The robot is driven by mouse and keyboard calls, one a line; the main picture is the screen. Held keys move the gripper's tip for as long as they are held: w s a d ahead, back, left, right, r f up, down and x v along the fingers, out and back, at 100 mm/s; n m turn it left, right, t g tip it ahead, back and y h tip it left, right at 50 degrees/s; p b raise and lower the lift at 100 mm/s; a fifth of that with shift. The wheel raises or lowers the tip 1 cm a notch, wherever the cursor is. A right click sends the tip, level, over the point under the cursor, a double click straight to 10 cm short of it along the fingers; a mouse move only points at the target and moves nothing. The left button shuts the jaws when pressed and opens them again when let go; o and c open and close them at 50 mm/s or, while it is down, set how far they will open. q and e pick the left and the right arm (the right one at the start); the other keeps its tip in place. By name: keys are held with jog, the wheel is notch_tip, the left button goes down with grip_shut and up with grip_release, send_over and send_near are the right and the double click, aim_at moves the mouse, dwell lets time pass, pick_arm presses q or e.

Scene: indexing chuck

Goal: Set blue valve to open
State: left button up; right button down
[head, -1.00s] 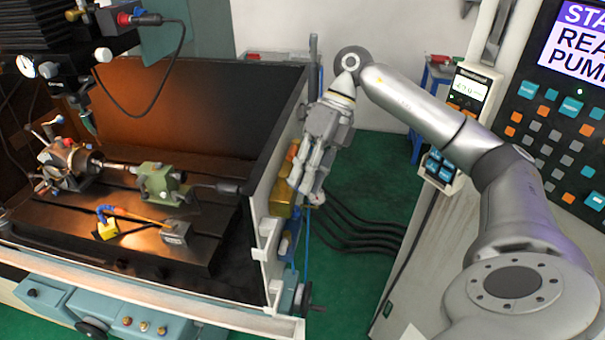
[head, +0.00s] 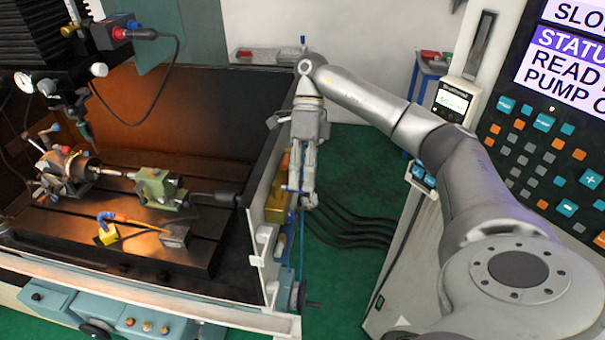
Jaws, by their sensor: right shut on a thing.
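My right gripper (head: 303,196) hangs pointing down just outside the right wall of the machine enclosure. It is shut at the top of a thin blue pipe (head: 301,240). A small blue piece (head: 288,188), probably the blue valve's handle, shows at the left side of its fingertips. The fingers hide most of the valve, so its exact angle is hard to tell. My left gripper is not in view.
A yellow box-like part (head: 276,206) sits beside the gripper on the enclosure wall (head: 262,190). Black hoses (head: 350,228) run over the green floor to the control cabinet (head: 408,270). Inside the enclosure are a green tailstock (head: 160,187) and a chuck (head: 68,170).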

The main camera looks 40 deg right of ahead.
dwell(0.3)
jog(key=c, duration=1.7)
grip_release()
jog(key=shift+o, duration=0.2)
jog(key=shift+w+d+r, duration=0.1)
jog(key=v, duration=1.1)
jog(key=shift+w+r, duration=0.15)
jog(key=shift+r, duration=0.2)
jog(key=shift+d, duration=0.1)
